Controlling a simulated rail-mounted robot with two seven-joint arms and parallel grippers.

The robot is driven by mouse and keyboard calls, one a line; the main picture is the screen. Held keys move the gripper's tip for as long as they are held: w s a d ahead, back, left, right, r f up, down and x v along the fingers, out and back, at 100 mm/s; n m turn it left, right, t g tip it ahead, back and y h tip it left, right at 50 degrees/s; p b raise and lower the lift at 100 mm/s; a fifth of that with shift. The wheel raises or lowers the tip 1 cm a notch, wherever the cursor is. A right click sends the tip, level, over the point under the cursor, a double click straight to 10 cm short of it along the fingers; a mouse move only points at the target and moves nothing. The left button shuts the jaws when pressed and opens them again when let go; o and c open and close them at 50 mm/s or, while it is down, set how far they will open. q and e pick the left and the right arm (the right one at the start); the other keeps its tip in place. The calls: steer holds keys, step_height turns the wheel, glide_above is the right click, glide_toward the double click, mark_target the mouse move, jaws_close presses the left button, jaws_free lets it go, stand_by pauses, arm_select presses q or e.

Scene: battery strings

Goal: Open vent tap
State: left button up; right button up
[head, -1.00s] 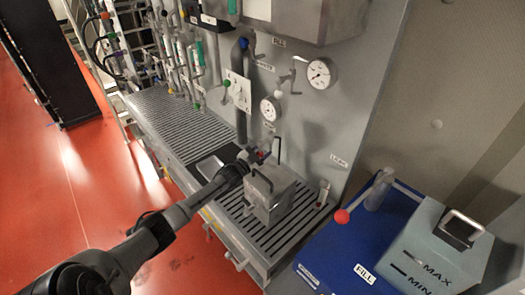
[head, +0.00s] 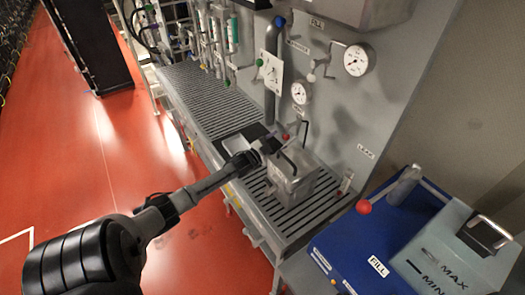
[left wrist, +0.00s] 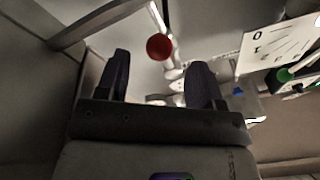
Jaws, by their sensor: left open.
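A red ball knob (head: 285,136) shows low on the grey wall panel, just behind the metal can, below the small gauge. I take it for the vent tap's handle; the label above it is too small to read. My left gripper (head: 272,146) is open and empty, close to the knob on its left. In the left wrist view the red ball (left wrist: 160,47) shows on a pale stem beyond the two dark fingers (left wrist: 160,80), between them in the picture. I cannot tell the depth gap. My right gripper is not in view.
A metal can (head: 292,180) with a dark handle stands on the slatted bench (head: 315,210) under the gripper. A dial plate with a green knob (left wrist: 285,75) is at the right in the wrist view. A blue unit (head: 335,245) with another red-ball lever (head: 363,206) stands at right.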

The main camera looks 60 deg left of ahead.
arm_select(q)
steer(key=v, duration=0.7)
steer(key=shift+s, duration=0.3)
stand_by(0.3)
